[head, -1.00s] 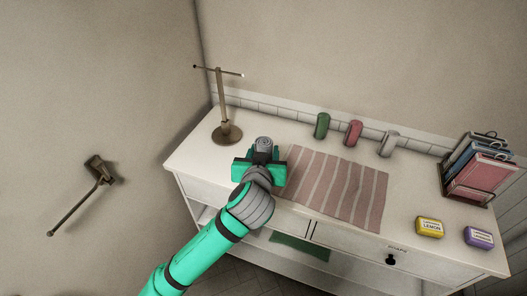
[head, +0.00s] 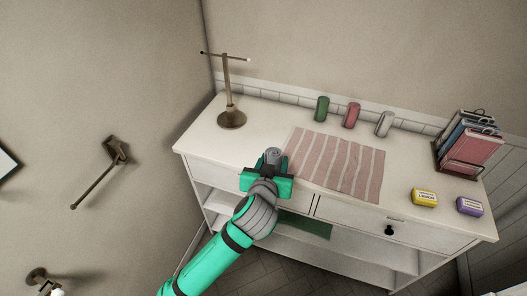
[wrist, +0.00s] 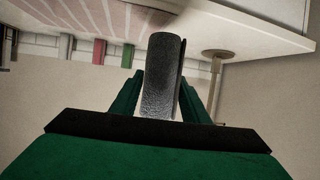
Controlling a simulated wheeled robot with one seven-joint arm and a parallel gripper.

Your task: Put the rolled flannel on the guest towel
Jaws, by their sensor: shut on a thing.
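A grey rolled flannel (head: 272,154) is held in my gripper (head: 268,172), pointing away from me near the table's front left edge. In the wrist view the flannel (wrist: 161,85) stands between the two green fingers (wrist: 157,98), which are closed on it. The guest towel (head: 337,164), pink with pale stripes, lies flat on the table just right of my gripper. The flannel is beside the towel's left edge and not over it. Its height above the table is hard to tell.
Green (head: 322,108), pink (head: 351,115) and light grey (head: 384,124) rolls stand along the table's back. A bronze stand (head: 231,115) is at back left.

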